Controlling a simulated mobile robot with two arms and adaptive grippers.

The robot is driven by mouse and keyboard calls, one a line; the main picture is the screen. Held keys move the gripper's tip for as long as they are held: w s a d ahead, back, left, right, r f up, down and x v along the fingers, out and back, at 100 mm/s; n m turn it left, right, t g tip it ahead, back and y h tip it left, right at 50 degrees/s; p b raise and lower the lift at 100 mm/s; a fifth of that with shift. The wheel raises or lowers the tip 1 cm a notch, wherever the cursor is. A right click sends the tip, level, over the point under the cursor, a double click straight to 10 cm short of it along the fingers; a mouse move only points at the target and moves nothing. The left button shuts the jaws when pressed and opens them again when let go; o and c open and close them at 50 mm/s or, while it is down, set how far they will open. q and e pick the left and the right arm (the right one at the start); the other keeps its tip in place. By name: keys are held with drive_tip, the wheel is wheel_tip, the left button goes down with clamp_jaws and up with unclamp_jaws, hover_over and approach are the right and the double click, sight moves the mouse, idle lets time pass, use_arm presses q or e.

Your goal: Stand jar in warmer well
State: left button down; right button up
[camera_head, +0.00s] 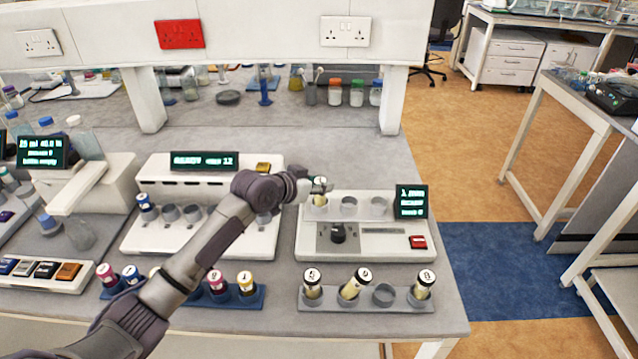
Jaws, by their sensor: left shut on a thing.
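The warmer (368,252) is a pale box with a row of three wells along its back, a dark knob, a red switch and a small lit display. My left gripper (322,187) is shut on a small jar (320,201) with a yellowish body and holds it upright at the leftmost well. The gripper hides part of the jar, and I cannot tell whether its base rests in the well. The middle well (348,203) and the right well (378,205) look empty. My right gripper is out of view.
A grey rack (330,302) in front of the warmer holds three similar jars, one tilted, and has one empty socket. Another white machine (160,235) stands to the left, under my left arm. A blue rack (258,297) holds coloured-capped vials. The bench's right edge is close by.

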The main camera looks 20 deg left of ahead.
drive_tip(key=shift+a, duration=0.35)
use_arm(q)
drive_tip(key=shift+f+b, duration=0.3)
drive_tip(key=shift+f, duration=0.3)
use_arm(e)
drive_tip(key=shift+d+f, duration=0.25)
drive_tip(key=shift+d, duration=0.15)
use_arm(q)
drive_tip(key=c, duration=0.7)
unclamp_jaws()
drive_tip(key=v, duration=1.2)
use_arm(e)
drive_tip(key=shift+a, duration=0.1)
